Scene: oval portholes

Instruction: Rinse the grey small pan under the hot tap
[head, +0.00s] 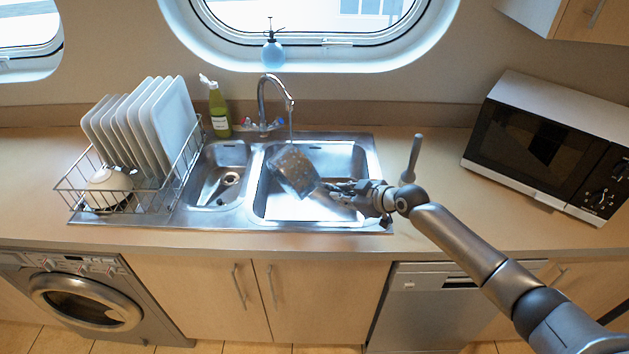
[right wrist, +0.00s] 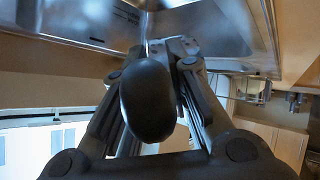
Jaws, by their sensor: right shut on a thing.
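The grey small pan (head: 295,171) is tilted over the large right basin (head: 345,158) of the steel sink, with its speckled side facing the camera. The tap (head: 263,98) arches over it, and a thin stream of water (head: 290,125) falls from the spout to the pan's upper edge. My right gripper (head: 335,187) is shut on the pan at its lower right, over the basin. In the right wrist view, the fingers (right wrist: 172,45) close together behind a dark rounded piece (right wrist: 148,100), which looks like a handle end. My left gripper is not in view.
A dish rack (head: 85,205) with several white plates (head: 172,115) and a white bowl-like piece stands left of the sink. A green bottle (head: 219,112) stands behind the small basin (head: 222,160). A microwave (head: 535,140) sits on the right. The counter between sink and microwave is mostly clear.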

